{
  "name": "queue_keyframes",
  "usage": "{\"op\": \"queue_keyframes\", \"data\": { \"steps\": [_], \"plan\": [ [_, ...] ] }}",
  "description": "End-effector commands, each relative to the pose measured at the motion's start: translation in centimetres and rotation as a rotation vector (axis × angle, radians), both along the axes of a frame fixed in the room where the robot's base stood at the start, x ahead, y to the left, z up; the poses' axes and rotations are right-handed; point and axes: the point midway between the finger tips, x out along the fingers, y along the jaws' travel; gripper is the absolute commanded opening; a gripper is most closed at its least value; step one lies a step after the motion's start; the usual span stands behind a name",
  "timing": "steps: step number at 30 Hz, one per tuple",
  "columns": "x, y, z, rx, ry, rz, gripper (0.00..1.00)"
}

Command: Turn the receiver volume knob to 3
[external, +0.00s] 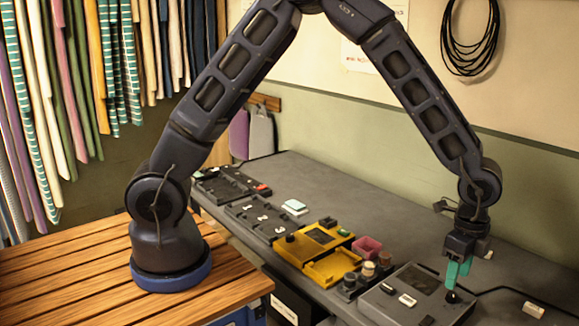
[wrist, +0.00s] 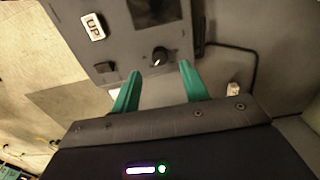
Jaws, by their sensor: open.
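A grey box (external: 418,290) stands at the front right of the bench, with a dark screen, light labels and a small black knob (external: 453,297). In the wrist view the black round knob (wrist: 159,55) has a light pointer mark; I can make out no numbers around it. A white "UP" label (wrist: 92,26) sits to its left on the panel. My gripper (external: 457,278) points down with teal fingers just above the knob. In the wrist view my gripper (wrist: 159,70) is open and empty, its fingertips apart on either side of the knob, with no visible contact.
Left of the box are small round jars (external: 368,270), a pink bin (external: 367,248), a yellow device (external: 315,245) and a dark panel (external: 262,217) with numbered tags. A cable runs behind the box. A small pale block (external: 533,309) lies at right. The back bench strip is clear.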

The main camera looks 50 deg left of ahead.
Motion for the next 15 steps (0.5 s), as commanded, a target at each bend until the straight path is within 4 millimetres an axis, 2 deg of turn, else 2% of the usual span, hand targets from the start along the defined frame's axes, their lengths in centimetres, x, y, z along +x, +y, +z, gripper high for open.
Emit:
{"op": "queue_keyframes", "data": {
  "steps": [3, 7, 15],
  "plan": [
    [0.1, 0.0, 2.3, -0.002, -0.002, 0.002, 0.45],
    [0.1, 0.0, 4.1, -0.002, -0.002, 0.001, 0.45],
    [0.0, 0.0, 5.7, 0.000, 0.001, 0.001, 0.45]
  ]
}}
